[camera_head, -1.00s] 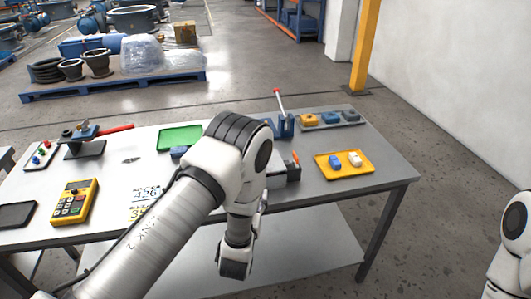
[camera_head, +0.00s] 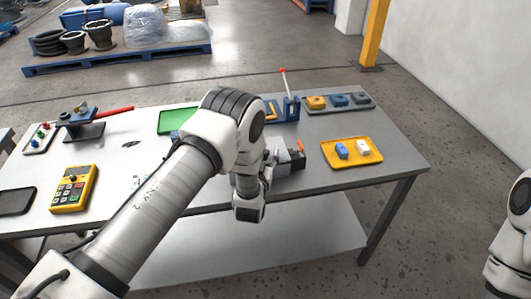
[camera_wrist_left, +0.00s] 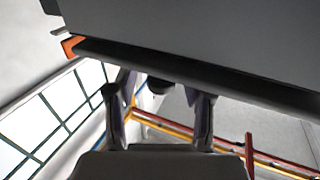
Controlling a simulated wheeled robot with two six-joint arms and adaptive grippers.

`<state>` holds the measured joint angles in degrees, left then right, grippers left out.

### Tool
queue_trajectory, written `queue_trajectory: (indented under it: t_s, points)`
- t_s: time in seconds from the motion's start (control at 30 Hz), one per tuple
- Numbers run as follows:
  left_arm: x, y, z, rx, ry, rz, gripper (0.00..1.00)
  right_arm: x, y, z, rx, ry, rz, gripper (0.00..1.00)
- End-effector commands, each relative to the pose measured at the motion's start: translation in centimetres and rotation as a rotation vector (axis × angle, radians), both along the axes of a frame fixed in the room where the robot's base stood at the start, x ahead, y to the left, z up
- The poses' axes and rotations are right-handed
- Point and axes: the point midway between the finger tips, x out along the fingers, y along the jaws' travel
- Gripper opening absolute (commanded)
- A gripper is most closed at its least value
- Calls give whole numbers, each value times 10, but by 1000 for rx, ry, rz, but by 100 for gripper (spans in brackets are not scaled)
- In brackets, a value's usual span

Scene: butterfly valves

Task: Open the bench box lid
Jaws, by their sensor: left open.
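The bench box (camera_head: 290,158) is a small grey and dark box near the front edge of the workbench. A small orange part (camera_head: 300,147) stands up at its right. My left arm hides its left side, and I cannot tell how its lid sits. In the left wrist view a large grey panel with a dark edge (camera_wrist_left: 220,35), seemingly the box, fills the top. An orange piece (camera_wrist_left: 70,45) shows at its left. My left gripper (camera_wrist_left: 161,105) is open, with its two fingers apart just under that edge; contact is unclear. My right gripper is out of view.
The grey bench (camera_head: 390,150) holds a yellow tray (camera_head: 352,163) with blue and white pieces, a grey parts tray (camera_head: 340,112), a blue stand with a red-tipped lever (camera_head: 292,107), a green tray (camera_head: 176,121) and a yellow keypad (camera_head: 75,190). A lower shelf (camera_head: 300,240) lies below.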

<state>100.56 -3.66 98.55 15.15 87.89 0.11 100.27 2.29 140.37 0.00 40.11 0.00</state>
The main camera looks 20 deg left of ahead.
Motion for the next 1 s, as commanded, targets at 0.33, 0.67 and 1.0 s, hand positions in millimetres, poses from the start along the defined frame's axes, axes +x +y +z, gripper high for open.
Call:
queue_trajectory:
  t_s: [0.33,0.67,1.0]
  points:
    - [0,0,0,-1,-1,0,0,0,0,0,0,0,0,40]
    - [3,1,10,-28,36,-1,0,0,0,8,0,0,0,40]
    - [13,8,36,-150,213,0,0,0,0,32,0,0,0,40]
